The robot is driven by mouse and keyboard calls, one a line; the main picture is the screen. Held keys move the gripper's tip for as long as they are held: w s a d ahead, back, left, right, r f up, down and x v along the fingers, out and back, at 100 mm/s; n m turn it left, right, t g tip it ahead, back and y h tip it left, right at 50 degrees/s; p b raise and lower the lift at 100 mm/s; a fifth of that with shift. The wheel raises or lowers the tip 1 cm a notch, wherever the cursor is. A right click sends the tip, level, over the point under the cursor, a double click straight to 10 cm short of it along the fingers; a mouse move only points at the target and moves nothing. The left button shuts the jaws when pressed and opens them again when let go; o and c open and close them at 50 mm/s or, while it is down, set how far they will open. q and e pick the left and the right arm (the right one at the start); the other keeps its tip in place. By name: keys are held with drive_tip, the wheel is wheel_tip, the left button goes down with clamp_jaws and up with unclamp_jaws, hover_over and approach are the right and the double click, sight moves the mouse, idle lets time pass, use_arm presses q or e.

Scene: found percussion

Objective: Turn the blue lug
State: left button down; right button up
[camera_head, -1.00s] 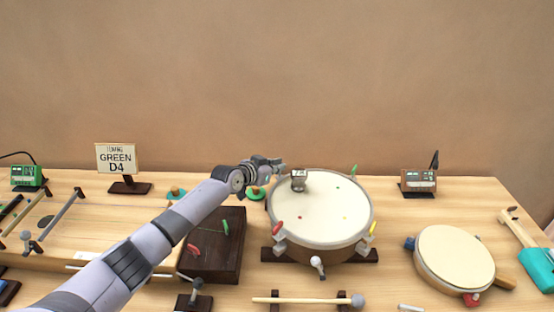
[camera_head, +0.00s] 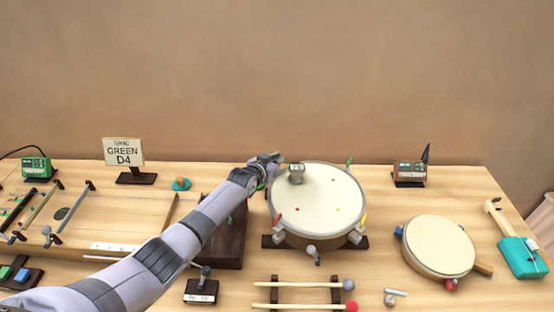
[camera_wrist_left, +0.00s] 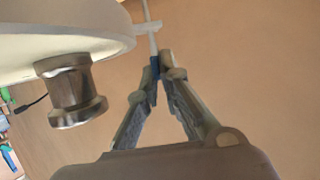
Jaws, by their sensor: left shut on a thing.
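The drum (camera_head: 318,200) is round with a cream head and stands in a dark cradle. Colored lugs sit around its rim, red, yellow and green among them. My left gripper (camera_head: 277,157) is at the drum's back left edge. In the left wrist view its fingers (camera_wrist_left: 158,75) are shut on the blue lug (camera_wrist_left: 155,66), a small blue piece on a pale rod beside the drum's rim (camera_wrist_left: 60,45). The lug is hidden behind the gripper in the head view. My right gripper is not in view.
A sign reading "GREEN D4" (camera_head: 123,151) stands at left. Mallets (camera_head: 300,285) lie in front. A smaller drum (camera_head: 438,245) is at right.

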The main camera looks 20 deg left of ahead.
use_arm(q)
drive_tip(key=c, duration=1.8)
unclamp_jaws()
drive_tip(key=v, duration=1.2)
drive_tip(key=shift+f, duration=0.1)
